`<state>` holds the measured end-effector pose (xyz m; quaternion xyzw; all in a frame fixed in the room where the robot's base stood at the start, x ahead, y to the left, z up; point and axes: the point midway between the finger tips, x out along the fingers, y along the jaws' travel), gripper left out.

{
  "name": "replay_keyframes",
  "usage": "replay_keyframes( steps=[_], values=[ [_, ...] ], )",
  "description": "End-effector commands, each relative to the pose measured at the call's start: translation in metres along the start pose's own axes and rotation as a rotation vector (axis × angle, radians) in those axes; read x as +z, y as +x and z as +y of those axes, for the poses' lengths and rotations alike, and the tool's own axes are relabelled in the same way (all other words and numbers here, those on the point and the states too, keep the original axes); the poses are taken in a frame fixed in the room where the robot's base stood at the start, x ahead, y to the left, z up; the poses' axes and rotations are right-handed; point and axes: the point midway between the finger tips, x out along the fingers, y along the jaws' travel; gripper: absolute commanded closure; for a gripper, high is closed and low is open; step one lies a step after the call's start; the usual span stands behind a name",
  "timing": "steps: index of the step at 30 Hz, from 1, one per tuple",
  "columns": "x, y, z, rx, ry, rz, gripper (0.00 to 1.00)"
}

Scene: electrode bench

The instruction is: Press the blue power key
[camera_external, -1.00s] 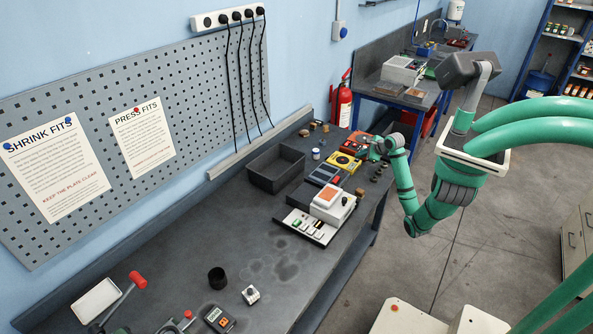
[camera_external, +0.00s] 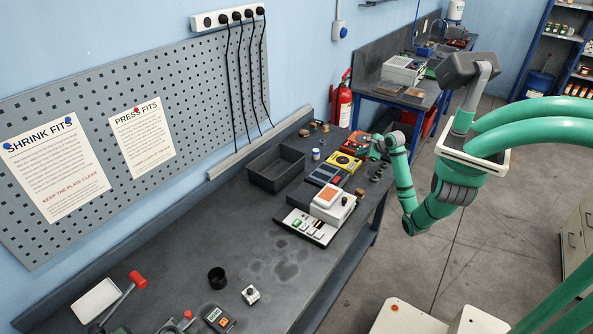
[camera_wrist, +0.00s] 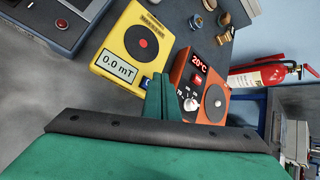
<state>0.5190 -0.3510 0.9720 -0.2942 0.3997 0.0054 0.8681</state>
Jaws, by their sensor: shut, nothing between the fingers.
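A yellow meter (camera_wrist: 108,46) reading "0.0 mT" with a round black pad lies on the bench in the wrist view. A small blue key (camera_wrist: 146,83) shows at its near right corner, partly hidden by my fingers. My gripper (camera_wrist: 159,80) is shut and empty, its tips beside the blue key; I cannot tell whether they touch it. In the external view the yellow meter (camera_external: 345,162) sits near the bench's far end, and my gripper (camera_external: 374,151) is just to its right. The key is too small to make out there.
An orange-red heater (camera_wrist: 181,72) showing "20°C", with a white knob and round plate, stands close right of my fingers. A grey-blue device (camera_wrist: 68,20) is on the left. An open dark bin (camera_external: 277,185) and a white-topped device (camera_external: 325,215) also stand on the bench (camera_external: 215,250).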

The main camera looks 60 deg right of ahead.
Motion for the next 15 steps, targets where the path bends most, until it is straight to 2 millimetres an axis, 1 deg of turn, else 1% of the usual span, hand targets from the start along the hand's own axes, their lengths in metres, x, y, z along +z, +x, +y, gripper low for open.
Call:
replay_keyframes(
  steps=[7,15],
  values=[
    [0.001,-0.002,-0.002,-0.001,-0.001,0.0,1.0],
    [0.013,-0.017,-0.013,-0.003,-0.002,-0.001,1.0]
  ],
)
